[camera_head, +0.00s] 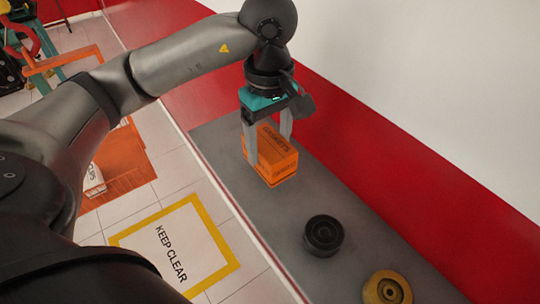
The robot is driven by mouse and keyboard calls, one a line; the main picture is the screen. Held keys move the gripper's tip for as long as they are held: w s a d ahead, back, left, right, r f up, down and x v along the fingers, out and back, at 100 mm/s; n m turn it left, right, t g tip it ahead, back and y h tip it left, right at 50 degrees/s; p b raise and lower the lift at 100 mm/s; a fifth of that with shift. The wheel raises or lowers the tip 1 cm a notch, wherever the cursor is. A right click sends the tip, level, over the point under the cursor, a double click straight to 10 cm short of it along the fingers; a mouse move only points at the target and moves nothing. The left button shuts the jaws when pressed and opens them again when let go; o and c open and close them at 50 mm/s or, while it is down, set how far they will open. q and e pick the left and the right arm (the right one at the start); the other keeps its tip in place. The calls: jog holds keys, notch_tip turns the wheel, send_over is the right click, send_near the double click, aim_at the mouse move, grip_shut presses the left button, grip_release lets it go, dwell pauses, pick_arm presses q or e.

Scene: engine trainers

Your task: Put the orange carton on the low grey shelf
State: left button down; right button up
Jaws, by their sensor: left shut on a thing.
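The orange carton (277,160), with dark printing on its top and side, is between the fingers of my left gripper (268,148). The left gripper points down from above and is shut on the carton. The carton is upright, over the far part of the low grey shelf (270,215). I cannot tell whether its underside touches the shelf or is slightly above it. My right gripper is not in view.
A black round part (323,235) and a yellow round part (387,289) stand on the nearer shelf. A red and white wall (400,170) runs along the shelf's right side. The floor has a yellow-framed "KEEP CLEAR" marking (213,238). An orange crate (122,160) is at left.

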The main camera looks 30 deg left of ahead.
aim_at(269, 142)
pick_arm(q)
jog(key=shift+f, duration=1.85)
jog(key=shift+f, duration=0.15)
grip_release()
notch_tip(269, 142, up, 12)
jog(key=shift+r+p, duration=0.2)
jog(key=shift+p, duration=0.3)
